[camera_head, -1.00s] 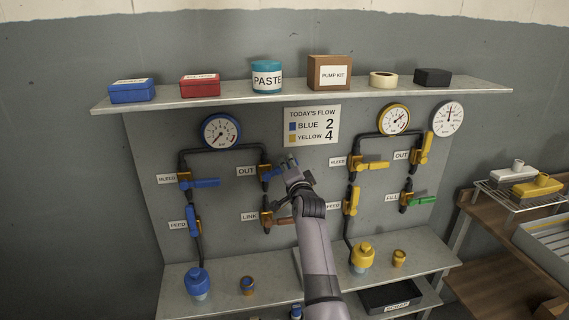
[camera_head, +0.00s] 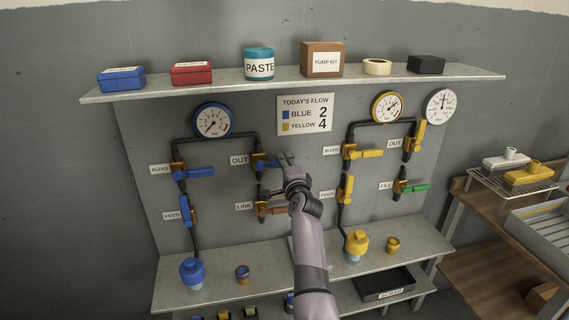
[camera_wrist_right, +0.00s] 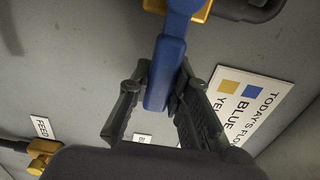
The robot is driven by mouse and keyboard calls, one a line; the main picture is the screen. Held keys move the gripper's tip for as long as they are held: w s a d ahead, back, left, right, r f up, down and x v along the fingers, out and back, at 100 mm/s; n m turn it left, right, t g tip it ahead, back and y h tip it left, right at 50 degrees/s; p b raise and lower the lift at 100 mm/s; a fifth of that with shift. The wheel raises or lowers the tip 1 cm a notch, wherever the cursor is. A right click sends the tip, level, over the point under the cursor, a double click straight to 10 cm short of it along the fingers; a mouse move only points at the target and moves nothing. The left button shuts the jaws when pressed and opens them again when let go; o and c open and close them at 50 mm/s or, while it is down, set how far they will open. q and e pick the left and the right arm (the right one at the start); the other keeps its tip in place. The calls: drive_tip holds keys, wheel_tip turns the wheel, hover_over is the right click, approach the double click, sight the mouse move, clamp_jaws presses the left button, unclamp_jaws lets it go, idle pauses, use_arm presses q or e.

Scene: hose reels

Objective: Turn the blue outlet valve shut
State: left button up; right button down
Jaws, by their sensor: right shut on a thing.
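The blue outlet valve (camera_head: 259,164) sits beside the OUT label on the blue pipe loop. Its blue handle points right, roughly level, toward my right gripper (camera_head: 286,161). In the right wrist view the blue handle (camera_wrist_right: 166,73) lies between the two dark fingers of my right gripper (camera_wrist_right: 160,92), which are shut on it. The gripper hides the handle's outer end in the head view. The blue gauge (camera_head: 212,121) above has its needle toward the lower left. My left gripper is not in view.
The blue bleed valve (camera_head: 197,172) is to the left and the orange link handle (camera_head: 272,210) is just below my gripper. The yellow bleed valve (camera_head: 363,154) is to the right. A shelf (camera_head: 230,80) with boxes runs above the panel.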

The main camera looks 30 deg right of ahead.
drive_tip(key=shift+f, duration=0.1)
drive_tip(key=c, duration=1.4)
unclamp_jaws()
drive_tip(key=shift+c, duration=0.2)
drive_tip(key=shift+r, duration=0.25)
wheel_tip(320, 180, up, 10)
drive_tip(key=shift+f, duration=0.15)
drive_tip(key=shift+s, duration=0.1)
